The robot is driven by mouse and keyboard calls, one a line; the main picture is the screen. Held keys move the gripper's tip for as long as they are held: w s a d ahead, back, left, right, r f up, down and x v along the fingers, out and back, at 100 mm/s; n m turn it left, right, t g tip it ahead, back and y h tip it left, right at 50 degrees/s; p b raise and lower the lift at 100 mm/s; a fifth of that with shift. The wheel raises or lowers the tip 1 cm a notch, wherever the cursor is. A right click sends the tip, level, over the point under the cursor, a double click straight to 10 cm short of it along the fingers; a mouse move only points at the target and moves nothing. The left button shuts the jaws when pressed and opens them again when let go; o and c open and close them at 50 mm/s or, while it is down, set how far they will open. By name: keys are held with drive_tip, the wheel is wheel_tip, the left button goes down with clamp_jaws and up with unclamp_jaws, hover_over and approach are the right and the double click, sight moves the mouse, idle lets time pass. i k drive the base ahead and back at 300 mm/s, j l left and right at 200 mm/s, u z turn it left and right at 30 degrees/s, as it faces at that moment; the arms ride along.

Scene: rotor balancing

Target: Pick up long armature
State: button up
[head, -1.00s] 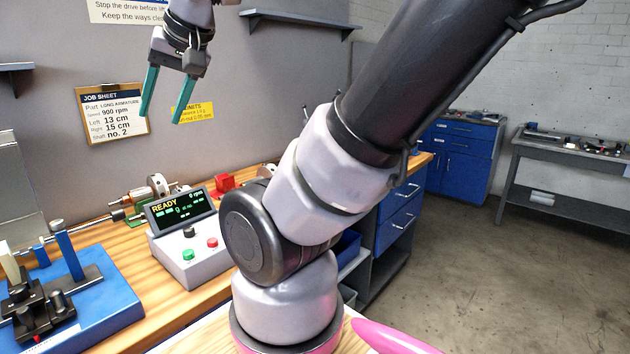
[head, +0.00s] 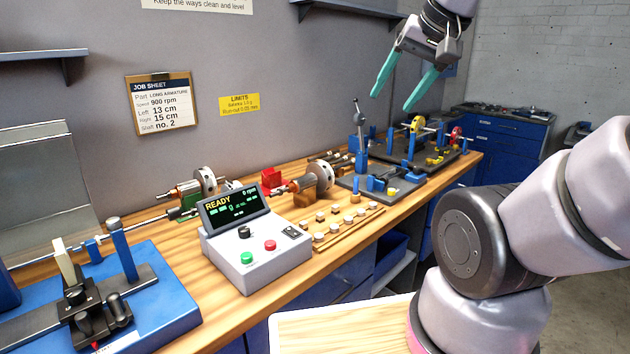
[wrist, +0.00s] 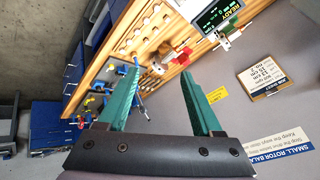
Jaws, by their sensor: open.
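My gripper (head: 392,100) is open and empty, raised high above the far part of the bench in the head view. Its two green fingers also show spread apart in the wrist view (wrist: 160,74). Rotor-like parts with metal discs lie on the wooden bench: one behind the console (head: 205,181) and one to its right (head: 319,174). I cannot tell which part is the long armature. The job sheet (head: 160,104) on the wall reads LONG ARMATURE, 900 rpm, left 13 cm, right 15 cm.
A console (head: 262,262) reading READY stands on the bench. A blue balancing stand (head: 165,310) is at the left. A board with small pale pieces (head: 345,229) lies right of the console. Dark fixtures with blue posts (head: 400,172) stand farther back. A red box (head: 271,178) sits between.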

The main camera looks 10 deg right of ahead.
sight(319, 173)
drive_tip(key=i+l+u, duration=0.25)
drive_tip(key=l, duration=0.15)
drive_tip(key=i+l+u, duration=0.2)
drive_tip(key=l, duration=0.2)
drive_tip(key=l+u, duration=0.25)
drive_tip(key=l, duration=0.2)
drive_tip(key=i+l+u, duration=0.2)
drive_tip(key=l, duration=0.3)
drive_tip(key=l+u, duration=0.25)
drive_tip(key=l, duration=0.2)
